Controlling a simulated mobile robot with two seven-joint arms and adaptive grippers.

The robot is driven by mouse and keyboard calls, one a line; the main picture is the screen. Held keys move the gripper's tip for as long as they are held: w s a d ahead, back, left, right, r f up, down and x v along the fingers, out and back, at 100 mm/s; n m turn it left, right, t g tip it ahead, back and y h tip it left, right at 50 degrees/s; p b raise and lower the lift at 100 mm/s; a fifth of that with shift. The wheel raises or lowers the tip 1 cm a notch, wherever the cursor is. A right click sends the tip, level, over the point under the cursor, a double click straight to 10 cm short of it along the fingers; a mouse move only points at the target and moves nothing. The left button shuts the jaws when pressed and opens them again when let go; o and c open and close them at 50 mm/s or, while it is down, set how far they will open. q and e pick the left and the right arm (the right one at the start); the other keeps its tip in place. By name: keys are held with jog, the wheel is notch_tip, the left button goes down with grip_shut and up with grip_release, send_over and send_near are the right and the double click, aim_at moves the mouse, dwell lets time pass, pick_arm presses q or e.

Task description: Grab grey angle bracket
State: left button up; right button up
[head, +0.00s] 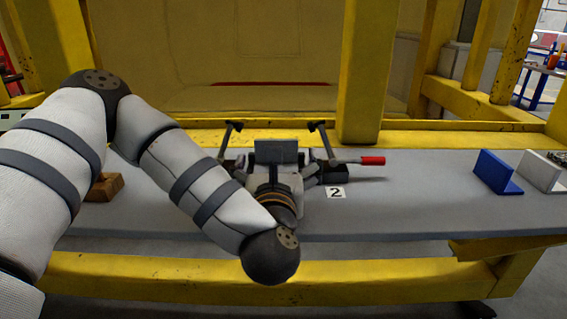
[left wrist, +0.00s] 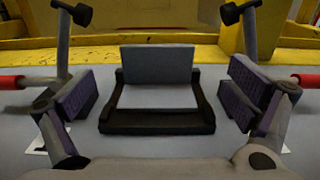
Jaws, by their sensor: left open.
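The grey angle bracket (head: 276,151) shows in the head view as an upright plate in the middle of the table. In the left wrist view the bracket (left wrist: 157,65) has a flat base lying inside a black frame (left wrist: 157,128). My left gripper (head: 276,168) reaches over it from the front, and its wrist hides the lower part. In the left wrist view the gripper (left wrist: 163,92) is open, with one purple-padded finger on each side of the bracket and a gap to both. My right gripper is not in view.
A label "2" (head: 336,192) lies nearby. Blue (head: 500,175) and white (head: 541,172) brackets stand far right, a brown block (head: 106,187) left. Yellow posts (head: 365,70) rise behind.

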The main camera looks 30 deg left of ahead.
aim_at(276, 141)
pick_arm(q)
jog(key=shift+b+x, duration=0.85)
jog(key=shift+x, duration=0.05)
jog(key=w+a, duration=0.1)
jog(key=w+a+r, duration=0.1)
jog(key=w, duration=0.1)
jog(key=shift+w+a+p, duration=0.3)
jog(key=shift+a+p, duration=0.05)
jog(key=shift+w+a, duration=0.15)
jog(key=shift+w, duration=0.15)
jog(key=shift+f, duration=0.1)
jog(key=c, duration=1.4)
pick_arm(e)
jog(key=s+f, duration=0.2)
jog(key=shift+s+f+g, duration=0.15)
jog(key=shift+f+g, duration=0.15)
jog(key=shift+g, duration=0.1)
